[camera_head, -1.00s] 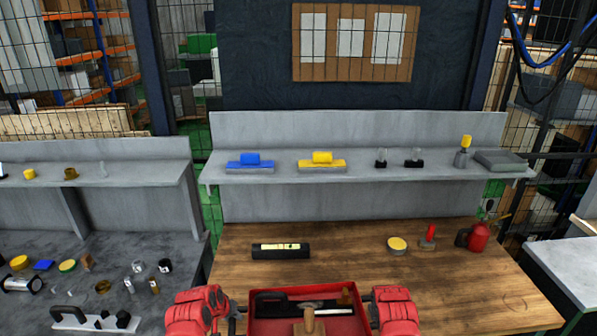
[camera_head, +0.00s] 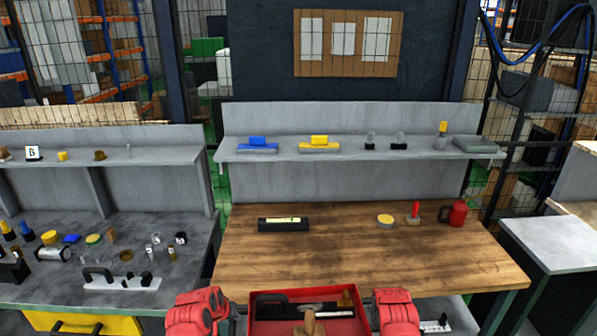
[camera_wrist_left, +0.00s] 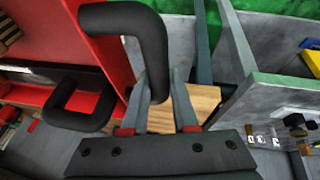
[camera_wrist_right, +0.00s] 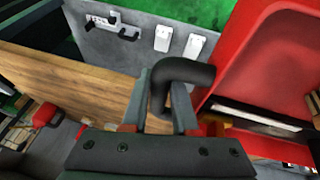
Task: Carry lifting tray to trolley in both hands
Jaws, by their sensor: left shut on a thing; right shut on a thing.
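The red lifting tray (camera_head: 262,295) is held in front of me at the bottom of the head view, with tools inside. My left gripper (camera_wrist_left: 162,88) is shut on the tray's black left handle (camera_wrist_left: 150,35). My right gripper (camera_wrist_right: 166,88) is shut on the black right handle (camera_wrist_right: 187,72). The tray's red wall also shows in both wrist views. In the head view the fingers are mostly hidden at the tray's sides. I cannot make out a trolley for certain.
A wooden-topped bench (camera_head: 350,255) lies ahead, with a black level case (camera_head: 283,224), a round yellow-topped tin (camera_head: 385,221) and a red can (camera_head: 457,214). A grey bench (camera_head: 60,285) with several parts stands left. A grey-topped table (camera_head: 555,245) stands right.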

